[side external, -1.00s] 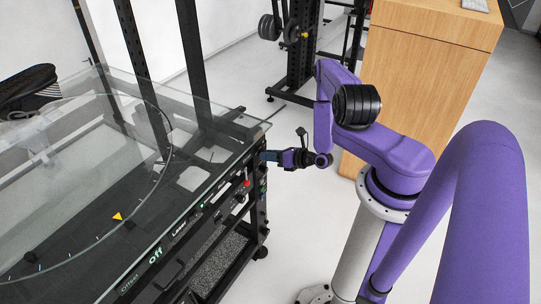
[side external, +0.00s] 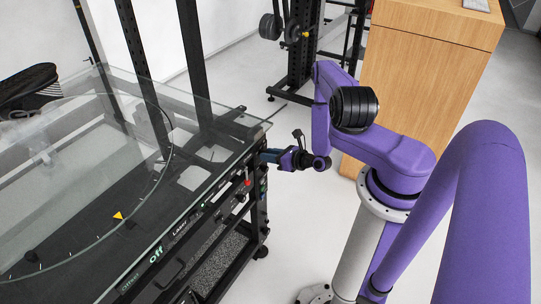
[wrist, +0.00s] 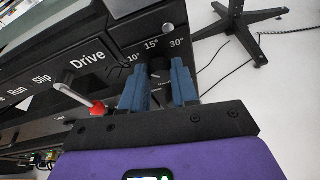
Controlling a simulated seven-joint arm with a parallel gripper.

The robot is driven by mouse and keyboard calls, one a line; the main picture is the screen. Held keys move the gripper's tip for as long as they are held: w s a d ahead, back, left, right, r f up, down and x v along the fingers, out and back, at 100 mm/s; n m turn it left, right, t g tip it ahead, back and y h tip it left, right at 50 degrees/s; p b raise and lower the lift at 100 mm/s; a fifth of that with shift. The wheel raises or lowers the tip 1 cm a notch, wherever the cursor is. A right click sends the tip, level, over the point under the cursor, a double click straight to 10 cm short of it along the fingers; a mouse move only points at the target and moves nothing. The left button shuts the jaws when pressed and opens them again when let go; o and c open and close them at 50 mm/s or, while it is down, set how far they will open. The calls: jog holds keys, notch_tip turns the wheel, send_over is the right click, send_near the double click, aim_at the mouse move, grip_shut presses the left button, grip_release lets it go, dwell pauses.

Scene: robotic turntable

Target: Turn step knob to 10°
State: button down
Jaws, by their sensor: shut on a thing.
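The step knob (wrist: 158,66) is a dark knob on the black control panel in the wrist view, below the white labels 10°, 15° and 30°. My gripper (wrist: 159,76) has its two blue fingers on either side of the knob and is shut on it. The fingers hide much of the knob, and I cannot read which label its pointer faces. In the side view, my gripper (side external: 268,156) reaches the right end of the panel (side external: 215,205), and the knob is too small to make out.
A red-tipped switch (wrist: 98,108) sits just left of my fingers, by the Drive label. The glass turntable (side external: 95,190) carries a dark shoe (side external: 28,82). A wooden cabinet (side external: 425,75) stands behind my arm.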

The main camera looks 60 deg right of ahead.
jog(key=c, duration=0.9)
grip_release()
jog(key=shift+o, duration=0.2)
jog(key=v, duration=1.7)
jog(key=shift+s, duration=0.2)
jog(key=shift+s, duration=0.1)
